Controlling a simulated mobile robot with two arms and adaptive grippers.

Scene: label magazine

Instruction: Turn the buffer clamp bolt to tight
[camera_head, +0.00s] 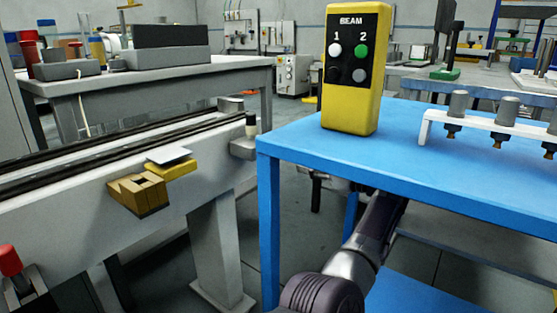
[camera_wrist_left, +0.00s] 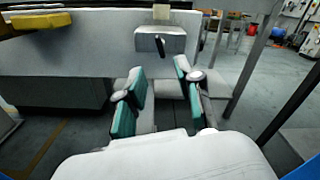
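I cannot tell for certain whether this is the clamp bolt. My left gripper (camera_wrist_left: 160,88) is open and empty, its two teal-padded fingers apart and below the pin, not touching it. My left gripper does not show in the head view. My right gripper is not in view.
A yellow and brown block (camera_head: 140,193) juts from the conveyor side (camera_head: 75,215). A red-knobbed part (camera_head: 10,262) is at lower left. A blue table (camera_head: 400,160) bears a yellow BEAM control box (camera_head: 352,70) and a white rack (camera_head: 490,130). A dark arm link of mine is beside the table.

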